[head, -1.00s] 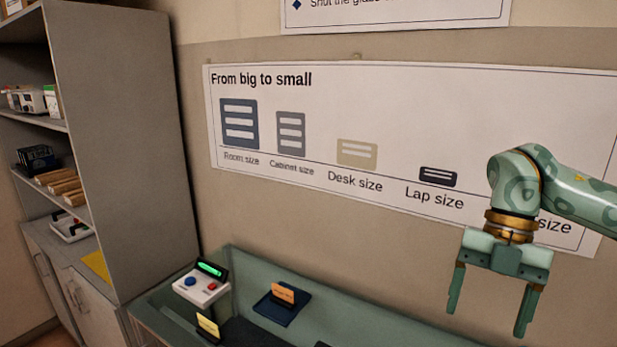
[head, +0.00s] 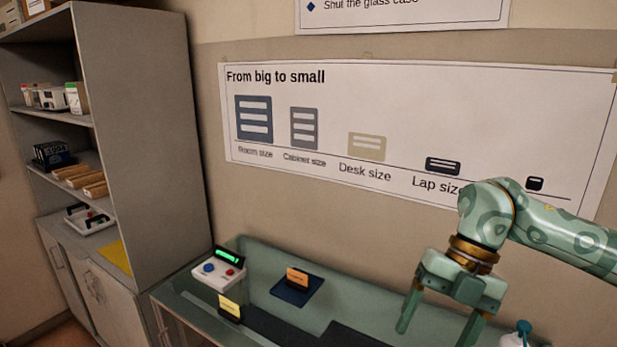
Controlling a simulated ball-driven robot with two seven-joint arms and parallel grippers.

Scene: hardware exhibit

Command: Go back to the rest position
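My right gripper (head: 440,325) hangs in the lower right of the head view, with its arm coming in from the right edge. Its two fingers point down and stand apart with nothing between them. It is above the right part of the glass-sided display case (head: 255,250), in front of the wall. My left gripper is out of view.
In the case stand a white device with a green screen (head: 219,268), an orange card on a dark blue base (head: 298,282) and a yellow card (head: 230,306). A white bottle with a blue top (head: 520,335) shows lower right. A grey shelf unit (head: 150,120) stands left.

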